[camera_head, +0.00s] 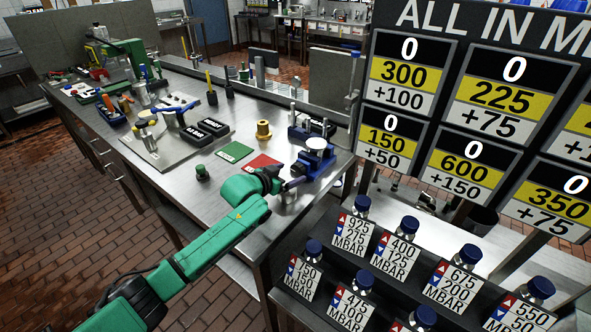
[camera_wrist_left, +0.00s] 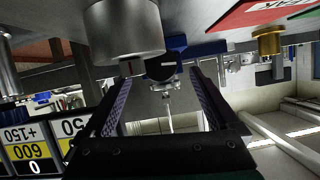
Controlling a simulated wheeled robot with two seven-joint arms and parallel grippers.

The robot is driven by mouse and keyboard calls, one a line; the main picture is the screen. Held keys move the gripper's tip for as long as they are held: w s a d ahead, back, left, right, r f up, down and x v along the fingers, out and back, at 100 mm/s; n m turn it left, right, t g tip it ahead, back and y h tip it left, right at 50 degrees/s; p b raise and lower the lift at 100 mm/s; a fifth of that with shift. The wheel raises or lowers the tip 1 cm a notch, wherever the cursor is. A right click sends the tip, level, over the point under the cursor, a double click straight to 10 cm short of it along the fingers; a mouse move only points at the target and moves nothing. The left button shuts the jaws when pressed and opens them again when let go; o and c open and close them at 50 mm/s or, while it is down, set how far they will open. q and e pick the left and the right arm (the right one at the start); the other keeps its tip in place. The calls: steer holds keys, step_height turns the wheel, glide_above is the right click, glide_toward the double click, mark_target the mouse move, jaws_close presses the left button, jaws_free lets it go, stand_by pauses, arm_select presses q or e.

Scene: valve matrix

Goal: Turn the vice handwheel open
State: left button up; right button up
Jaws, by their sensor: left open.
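The blue vice (camera_head: 314,166) stands near the right end of the steel workbench, with a pale round disc (camera_head: 317,143) on top. My left gripper (camera_head: 298,183) is at the vice's near left side, with the green arm reaching in from the lower left. In the left wrist view, which shows the scene upside down, my left gripper (camera_wrist_left: 160,88) is open, its two dark fingers spread apart. A dark round knob, perhaps the handwheel (camera_wrist_left: 163,68), shows between and beyond the fingers on the blue vice body (camera_wrist_left: 185,50). Contact with it cannot be told.
A silver cylinder (camera_wrist_left: 125,32) is close beside the fingers in the wrist view. A red card (camera_head: 263,166), a green card (camera_head: 234,152) and a brass fitting (camera_head: 264,130) are on the workbench (camera_head: 215,215). The pressure board (camera_head: 480,110) and labelled bottles (camera_head: 400,250) stand right.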

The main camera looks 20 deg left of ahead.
mark_target(296, 171)
arm_select(q)
steer(key=x, duration=0.4)
steer(key=shift+s, duration=0.1)
steer(key=shift+r, duration=0.1)
steer(key=c, duration=1.4)
